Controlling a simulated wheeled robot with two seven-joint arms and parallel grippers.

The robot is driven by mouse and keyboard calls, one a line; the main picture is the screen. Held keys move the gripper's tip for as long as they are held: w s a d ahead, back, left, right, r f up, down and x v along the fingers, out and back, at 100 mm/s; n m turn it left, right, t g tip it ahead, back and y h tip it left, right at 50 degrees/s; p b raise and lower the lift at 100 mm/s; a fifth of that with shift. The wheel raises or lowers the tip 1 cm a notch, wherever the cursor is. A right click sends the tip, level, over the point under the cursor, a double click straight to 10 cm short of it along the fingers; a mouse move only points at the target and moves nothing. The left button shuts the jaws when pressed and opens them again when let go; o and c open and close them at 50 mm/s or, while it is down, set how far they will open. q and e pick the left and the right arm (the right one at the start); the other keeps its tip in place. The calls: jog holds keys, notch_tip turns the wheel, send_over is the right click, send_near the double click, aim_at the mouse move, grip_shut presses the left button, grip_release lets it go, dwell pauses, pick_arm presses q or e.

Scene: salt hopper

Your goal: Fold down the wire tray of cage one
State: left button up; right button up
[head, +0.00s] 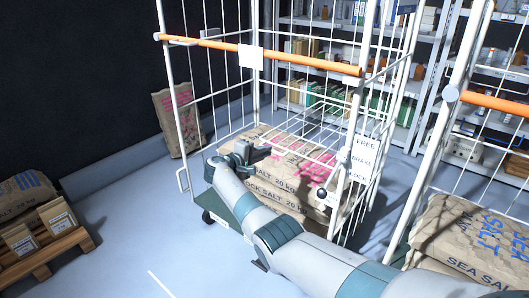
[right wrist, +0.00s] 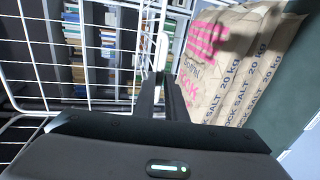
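A roll cage (head: 172,90) of white wire with an orange bar stands in the middle of the head view. I cannot read which number it bears. White wire mesh (right wrist: 85,60) fills the left of the right wrist view; I cannot tell whether it is the tray or a cage wall. My right gripper (head: 262,153) is inside the cage, above the salt sacks. In the right wrist view its fingers (right wrist: 163,80) are close together, with a white wire loop (right wrist: 162,45) at their tips. I cannot tell whether they grip it. My left gripper is out of view.
Rock salt sacks (head: 262,188) lie on the cage base. A sign (head: 362,158) hangs on its right side. Another cage (head: 437,112) with sea salt sacks (head: 465,235) stands at right. Shelves (head: 325,68) are behind. A pallet (head: 50,262) is at left, with clear floor (head: 125,215) beside it.

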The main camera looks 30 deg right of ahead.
jog(key=shift+o, duration=0.2)
jog(key=shift+a+f, duration=0.15)
jog(key=shift+f, duration=0.05)
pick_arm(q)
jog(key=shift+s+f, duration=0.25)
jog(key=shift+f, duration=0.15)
pick_arm(e)
jog(key=v, duration=1.7)
jog(key=shift+s, duration=0.15)
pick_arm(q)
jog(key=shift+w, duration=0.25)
